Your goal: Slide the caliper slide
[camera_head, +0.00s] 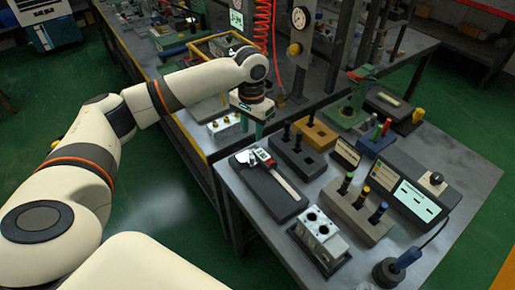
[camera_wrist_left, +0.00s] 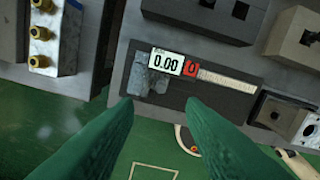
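The caliper (camera_head: 268,160) lies on a dark base (camera_head: 272,195) at the left of the near table. It has a silver beam, a small display and a red part. In the left wrist view the caliper (camera_wrist_left: 165,63) shows a display reading 0.00, with the red slide part (camera_wrist_left: 192,67) beside it and the scale running right. My left gripper (camera_head: 253,127) hangs behind and above the caliper in the head view. In the left wrist view its two green fingers (camera_wrist_left: 157,103) are apart with nothing between them, and the caliper is beyond the tips. My right gripper is not in view.
A valve block with two holes (camera_head: 319,229) stands in front of the caliper. Blocks with dark plugs (camera_head: 298,153) and coloured plugs (camera_head: 358,208) stand to its right and behind. A block with brass fittings (camera_head: 224,127) sits on the bench near my left gripper.

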